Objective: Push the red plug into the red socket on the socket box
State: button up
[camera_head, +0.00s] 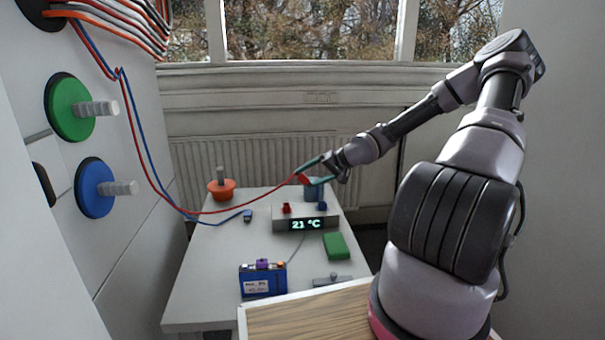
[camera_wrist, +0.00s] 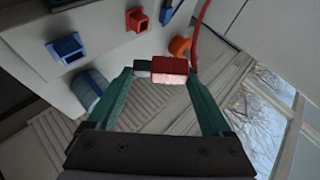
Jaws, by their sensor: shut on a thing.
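My gripper (camera_head: 312,168) is up above the back of the table, behind the socket box. It is shut on the red plug (camera_head: 303,179), with the red cable trailing left from it. In the wrist view the red plug (camera_wrist: 168,66) lies crosswise between the green fingertips, its grey end to the left. The white socket box (camera_head: 280,223) shows "21 °C" on its front. The red socket (camera_head: 287,208) is on its top left and the blue socket (camera_head: 322,206) on its top right. The wrist view shows the red socket (camera_wrist: 137,20) and blue socket (camera_wrist: 67,48) apart from the plug.
A blue-grey cylinder (camera_head: 314,190) stands just behind the box. The blue plug (camera_head: 247,215) lies left of the box on its cable, and an orange pot (camera_head: 221,189) stands further back. A green block (camera_head: 335,246) and a blue battery (camera_head: 262,283) are nearer. Cables hang from the left cabinet.

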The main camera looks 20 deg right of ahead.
jog(key=shift+w+f+m+y, duration=0.2)
jog(key=shift+f+m+y, duration=0.1)
jog(key=shift+f, duration=0.35)
jog(key=a+f+m+t, duration=0.1)
jog(key=w+a+f+m+y, duration=0.1)
jog(key=w+a+f+t+y, duration=0.1)
jog(key=f, duration=0.1)
jog(key=shift+w+a+m+t, duration=0.25)
jog(key=shift+a+m+t, duration=0.05)
jog(key=shift+a+m, duration=0.1)
jog(key=shift+s+a+f+m+t+y, duration=0.2)
jog(key=shift+a+f+m+t+y, duration=0.65)
jog(key=shift+f+y, duration=0.35)
jog(key=shift+d+f, duration=0.15)
jog(key=shift+d, duration=0.15)
dwell(1.0)
jog(key=shift+r, duration=0.2)
